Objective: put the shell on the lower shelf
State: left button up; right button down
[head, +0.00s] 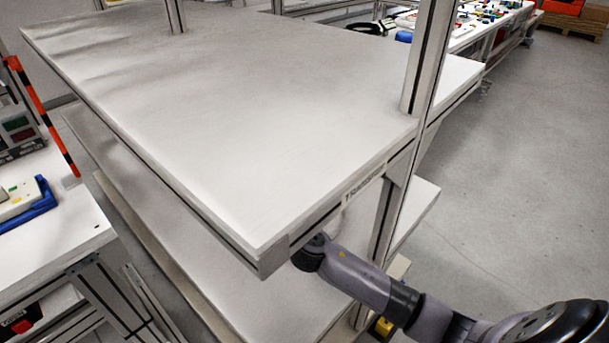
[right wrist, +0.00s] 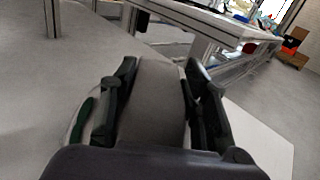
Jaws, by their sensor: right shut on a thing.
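My right gripper (right wrist: 160,88) is shut on the shell (right wrist: 152,105) in the right wrist view. The shell shows as a grey curved band between the two dark fingers, with pale edges and a dark green patch at the left; most of it is hidden. In the head view my right arm reaches in under the front corner of the upper shelf, and its gripper is hidden there. The lower shelf (head: 252,303) is a white board beneath the upper one, and its visible part is bare. My left gripper is in neither view.
The upper shelf (head: 250,120) is empty and overhangs the lower one. A metal post (head: 390,222) stands close to my right arm. A side table (head: 60,236) with a blue tray is at the left. Open floor (head: 510,190) lies to the right.

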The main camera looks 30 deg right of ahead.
jog(key=c, duration=0.9)
grip_release()
jog(key=shift+s+a, duration=0.1)
jog(key=shift+s, duration=0.1)
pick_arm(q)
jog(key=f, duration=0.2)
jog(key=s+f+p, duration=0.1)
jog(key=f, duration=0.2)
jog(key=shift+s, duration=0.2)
pick_arm(e)
jog(key=v, duration=1.1)
jog(key=shift+s+a+r, duration=0.1)
jog(key=shift+s+a, duration=0.05)
jog(key=shift+s, duration=0.1)
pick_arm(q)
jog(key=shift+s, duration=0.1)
